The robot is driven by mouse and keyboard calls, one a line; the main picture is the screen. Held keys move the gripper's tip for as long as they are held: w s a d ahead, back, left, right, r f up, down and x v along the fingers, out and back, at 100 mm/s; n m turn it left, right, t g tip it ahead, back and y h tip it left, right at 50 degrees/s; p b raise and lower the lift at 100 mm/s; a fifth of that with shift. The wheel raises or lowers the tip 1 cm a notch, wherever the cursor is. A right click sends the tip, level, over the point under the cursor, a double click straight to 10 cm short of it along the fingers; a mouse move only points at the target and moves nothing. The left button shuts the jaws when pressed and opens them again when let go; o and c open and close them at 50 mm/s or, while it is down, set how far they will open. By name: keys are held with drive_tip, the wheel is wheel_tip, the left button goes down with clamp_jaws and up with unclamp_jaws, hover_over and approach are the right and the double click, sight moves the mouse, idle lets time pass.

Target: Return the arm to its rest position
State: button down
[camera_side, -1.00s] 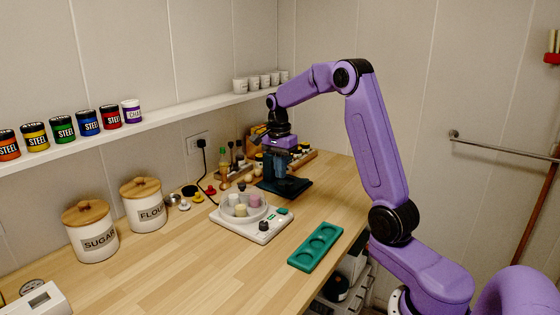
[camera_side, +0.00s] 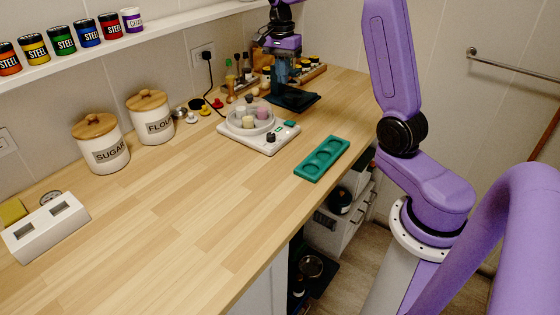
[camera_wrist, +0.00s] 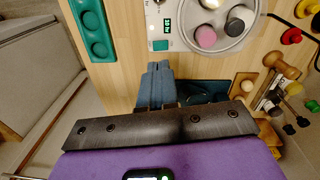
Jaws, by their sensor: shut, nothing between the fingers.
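My gripper (camera_side: 282,77) hangs from my purple arm over the dark teal mat (camera_side: 298,101) at the back of the counter. Its fingers are shut and hold nothing; I cannot tell whether they touch the mat. In the wrist view the grey-blue fingers (camera_wrist: 158,84) point toward the counter, and part of the mat (camera_wrist: 203,91) shows beside them. The rest position itself is not marked in these views.
A green three-well tray (camera_side: 321,158) lies at the counter's edge. Several bottles and jars crowd behind the gripper.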

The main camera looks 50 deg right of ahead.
drive_tip(key=s+a+n, duration=0.6)
drive_tip(key=a+n, duration=0.1)
drive_tip(key=a, duration=0.2)
drive_tip(key=s+a+n, duration=0.6)
drive_tip(key=a+n, duration=0.1)
drive_tip(key=a, duration=0.3)
drive_tip(key=s+a+f+n, duration=0.1)
drive_tip(key=s+f+n, duration=0.1)
drive_tip(key=s+n, duration=0.5)
drive_tip(key=s+a+f+n, duration=0.1)
drive_tip(key=s+f+n, duration=0.1)
drive_tip(key=s+n, duration=0.5)
drive_tip(key=s, duration=0.5)
drive_tip(key=shift+s+n+t+y, duration=0.3)
drive_tip(key=shift+s+n, duration=0.05)
drive_tip(key=shift+n, duration=0.05)
